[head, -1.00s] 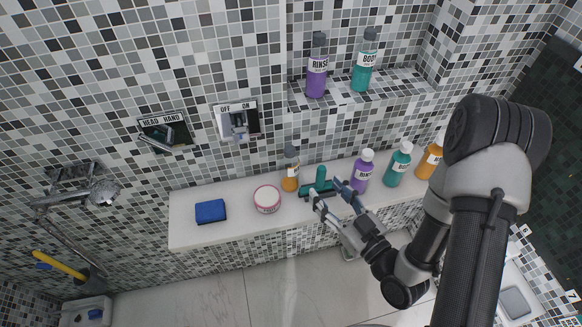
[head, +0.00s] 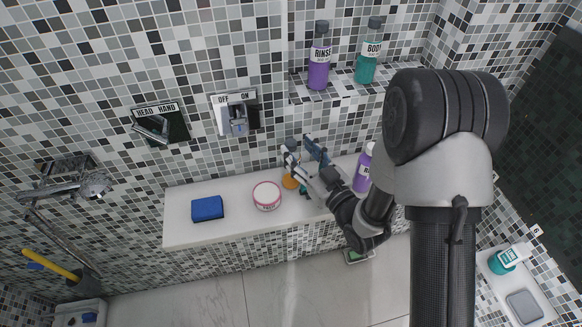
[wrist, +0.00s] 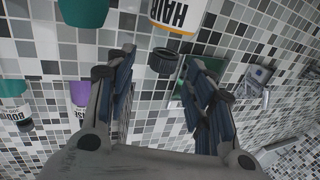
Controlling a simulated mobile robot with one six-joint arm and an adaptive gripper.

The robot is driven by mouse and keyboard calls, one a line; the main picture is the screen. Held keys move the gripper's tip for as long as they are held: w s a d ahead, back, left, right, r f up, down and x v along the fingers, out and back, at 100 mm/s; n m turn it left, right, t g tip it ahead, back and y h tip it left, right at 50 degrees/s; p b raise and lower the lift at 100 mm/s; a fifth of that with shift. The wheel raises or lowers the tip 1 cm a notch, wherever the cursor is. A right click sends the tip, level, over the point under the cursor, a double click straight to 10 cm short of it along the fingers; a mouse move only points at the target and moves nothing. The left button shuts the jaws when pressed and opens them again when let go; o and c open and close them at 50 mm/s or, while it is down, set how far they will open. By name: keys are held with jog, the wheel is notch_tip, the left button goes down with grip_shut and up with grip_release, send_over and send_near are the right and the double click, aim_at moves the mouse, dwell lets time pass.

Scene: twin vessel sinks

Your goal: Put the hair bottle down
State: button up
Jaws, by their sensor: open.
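The hair bottle, orange with a dark cap, stands on the white ledge (head: 235,212); its orange body (head: 290,182) is partly covered by my gripper (head: 299,147). In the wrist view, which is upside down, its white HAIR label (wrist: 176,14) is at the top edge, with the dark cap (wrist: 165,61) below it. My gripper (wrist: 160,66) is open, its fingers apart on either side of the cap in that view. I cannot tell whether a finger touches it.
A pink-rimmed round tub (head: 267,196) and a blue sponge (head: 208,208) are left on the ledge. A purple bottle (head: 363,172) stands to the right. Rinse (head: 318,72) and body (head: 367,62) bottles stand in the niche above. Two wall switches are up left.

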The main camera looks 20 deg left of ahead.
aim_at(294, 147)
jog(key=x, duration=0.4)
jog(key=shift+a+b, duration=0.15)
jog(key=shift+b, duration=0.15)
jog(key=shift+c, duration=0.3)
grip_shut()
